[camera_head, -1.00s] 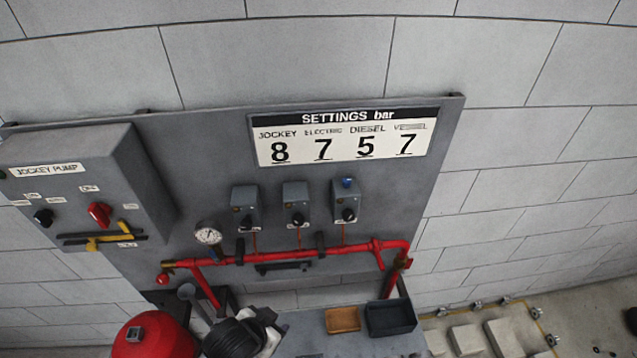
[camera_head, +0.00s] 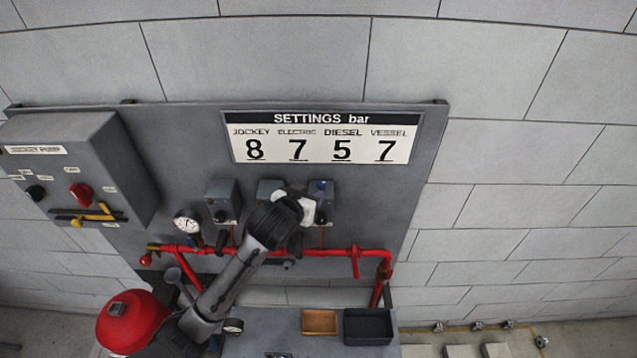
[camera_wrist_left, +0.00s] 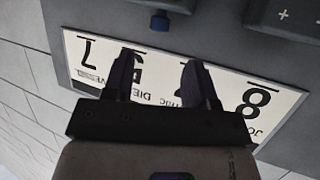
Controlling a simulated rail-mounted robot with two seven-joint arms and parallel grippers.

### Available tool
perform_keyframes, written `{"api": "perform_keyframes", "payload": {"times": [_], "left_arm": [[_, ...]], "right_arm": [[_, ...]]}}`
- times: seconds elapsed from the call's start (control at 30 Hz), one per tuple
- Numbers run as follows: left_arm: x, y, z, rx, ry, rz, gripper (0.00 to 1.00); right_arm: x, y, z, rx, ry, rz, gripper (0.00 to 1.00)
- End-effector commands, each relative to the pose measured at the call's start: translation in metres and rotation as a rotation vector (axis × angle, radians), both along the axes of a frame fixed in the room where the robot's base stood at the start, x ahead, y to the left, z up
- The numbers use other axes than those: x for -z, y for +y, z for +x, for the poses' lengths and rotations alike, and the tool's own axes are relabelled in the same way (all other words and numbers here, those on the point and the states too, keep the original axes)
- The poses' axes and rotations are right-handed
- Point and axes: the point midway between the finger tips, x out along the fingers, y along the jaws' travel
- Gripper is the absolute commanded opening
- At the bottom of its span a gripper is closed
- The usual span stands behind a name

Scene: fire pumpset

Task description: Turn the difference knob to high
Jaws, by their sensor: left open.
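Three grey switch boxes are on the panel. The left box (camera_head: 222,196) shows a black knob; the middle box (camera_head: 268,187) is partly covered by my left arm. The right box (camera_head: 328,190) has a blue knob on top, which also shows in the wrist view (camera_wrist_left: 160,20). I cannot tell which knob is the difference knob. My left gripper is by the middle and right boxes, its fingers mostly hidden in the head view. In the wrist view the left gripper (camera_wrist_left: 160,80) is open and empty, its fingers apart from the blue knob. My right gripper is not in view.
The settings sign (camera_head: 320,137) reads 8, 7, 5, 7. The jockey pump box (camera_head: 110,165) is at left. A brown tray (camera_head: 319,322) and dark tray (camera_head: 368,327) sit below.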

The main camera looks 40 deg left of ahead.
Motion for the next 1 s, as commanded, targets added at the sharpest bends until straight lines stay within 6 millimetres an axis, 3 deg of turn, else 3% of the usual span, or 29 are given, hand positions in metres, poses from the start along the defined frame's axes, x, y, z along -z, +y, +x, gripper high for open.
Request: {"api": "perform_keyframes", "payload": {"times": [0.2,0.4,0.63,1.0], "left_arm": [[0.013,0.01,0.034,-0.001,0.003,-0.001,0.52],[0.022,0.016,0.054,-0.001,0.001,0.0,0.52],[0.028,0.019,0.066,-0.001,0.001,0.0,0.52],[0.03,0.02,0.068,0.0,0.0,0.0,0.52]], "right_arm": [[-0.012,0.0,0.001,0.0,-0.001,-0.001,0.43],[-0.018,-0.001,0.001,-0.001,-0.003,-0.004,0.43],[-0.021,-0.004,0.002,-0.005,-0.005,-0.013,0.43],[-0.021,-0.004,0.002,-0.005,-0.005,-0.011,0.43]]}}
